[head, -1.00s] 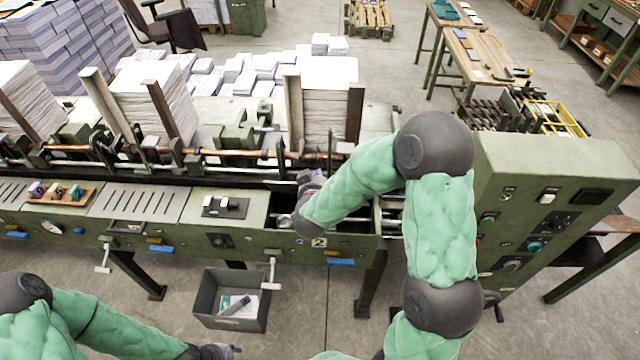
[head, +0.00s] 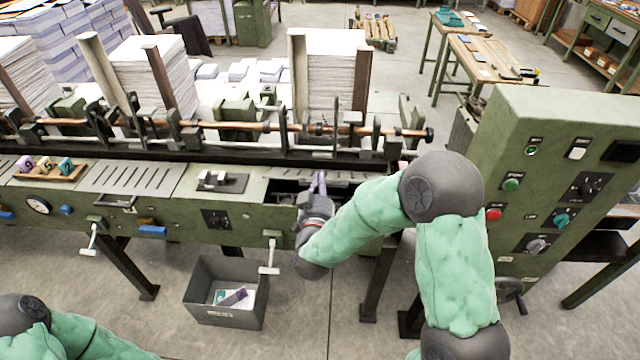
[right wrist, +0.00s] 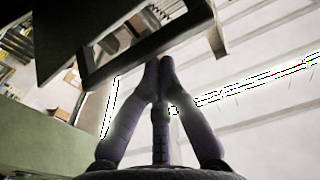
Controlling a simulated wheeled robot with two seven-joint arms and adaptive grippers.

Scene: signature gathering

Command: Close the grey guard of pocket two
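The grey slatted guard of pocket two (head: 345,175) is raised, seen nearly edge-on in the head view over a dark opening (head: 285,190) in the green machine front. My right gripper (head: 319,181) is at this opening, fingers pointing up, in front of the guard. In the right wrist view its two purple fingers (right wrist: 159,64) meet at the tips, with nothing visible between them. A dark rectangular handle loop (right wrist: 190,28) is just beyond the tips; whether they touch it I cannot tell. My arm hides the pocket's number plate. My left gripper is out of frame.
A neighbouring slatted guard (head: 138,180) lies flat at the left. A grey bin (head: 200,307) with a few items stands on the floor below. A white-tipped crank lever (head: 270,257) hangs left of my right arm. The control cabinet (head: 520,200) stands at the right.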

